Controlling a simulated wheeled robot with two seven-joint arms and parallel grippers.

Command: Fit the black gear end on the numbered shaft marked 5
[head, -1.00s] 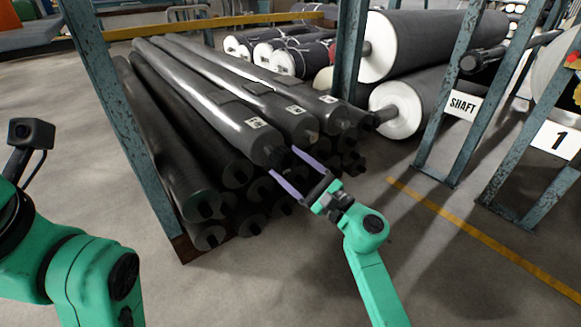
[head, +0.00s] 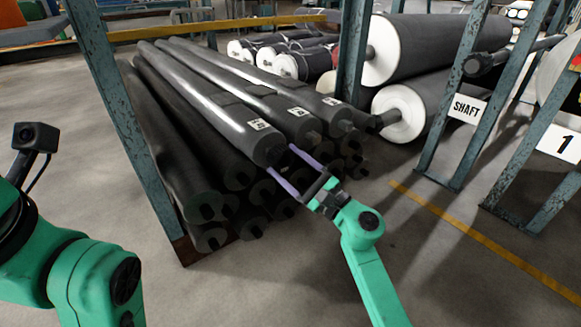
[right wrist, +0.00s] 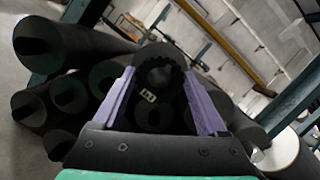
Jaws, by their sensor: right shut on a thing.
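The black toothed gear end (right wrist: 158,76) sits between the purple fingers of my right gripper (right wrist: 157,88) in the right wrist view. In the head view my right gripper (head: 279,158) is at the front end of the nearest labelled shaft (head: 235,118); the gear is hard to pick out there against the dark shaft ends. Two more labelled shafts, the middle one (head: 285,112) and the far one (head: 318,97), lie beside it on the pile. Their white labels are too small to read surely. Whether the gear touches a shaft cannot be told. My left gripper is out of view.
More dark rolls (head: 187,185) lie under the labelled shafts. Blue rack posts (head: 125,130) stand left of the pile and behind it. A "SHAFT" sign (head: 466,107) and a "1" sign (head: 563,143) hang at the right. Floor in front is clear.

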